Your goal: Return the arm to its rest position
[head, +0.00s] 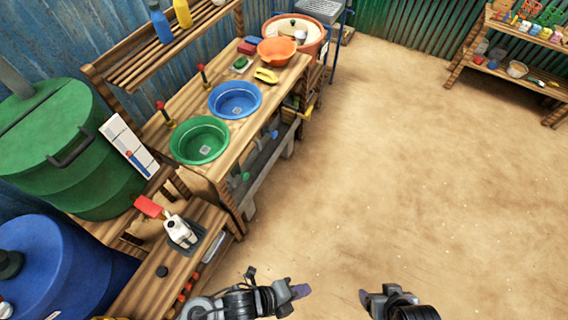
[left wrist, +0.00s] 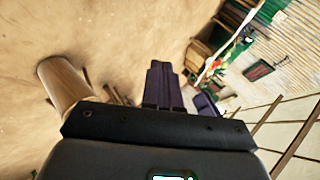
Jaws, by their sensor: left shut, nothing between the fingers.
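My left gripper (head: 300,291) is at the bottom of the head view, over bare ground, with its arm coming in from the left. It is clear of the bench. In the left wrist view its dark fingers (left wrist: 163,85) are together, with nothing between them. My right gripper (head: 365,297) is also at the bottom of the head view, a little to the right, pointing toward the left one with a gap between. Only a small part of its fingertip shows, so I cannot tell whether it is open or shut.
A wooden bench with a green basin (head: 215,158) and a blue basin (head: 251,113) stands at left. A low wooden shelf (head: 145,290) holds a white device (head: 179,232). A green barrel (head: 60,150) and blue barrel (head: 60,270) are far left. Sandy floor (head: 390,170) is clear.

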